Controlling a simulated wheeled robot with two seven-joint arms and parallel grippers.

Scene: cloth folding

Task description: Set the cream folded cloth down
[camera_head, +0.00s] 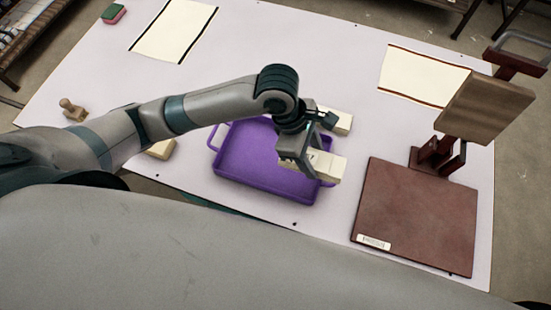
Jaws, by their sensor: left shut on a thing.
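My left gripper (308,158) reaches in from the left and is shut on the cream folded cloth (330,166). The cloth is a small pale block at the right end of the purple tray (250,165). It overlaps the tray's right rim in the picture; I cannot tell whether it touches the tray. The gripper hides part of the cloth and tray. Another cream block (340,122) shows behind the gripper, beyond the tray's far right corner. My right gripper is not in view.
A brown press-like stand with a flat base (415,215) and raised plate (487,107) stands at right. Cream sheets with dark edges lie at the back left (173,30) and back right (420,77). A wooden stamp (72,110), another cream block (160,149) and a green-pink sponge (114,13) are left.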

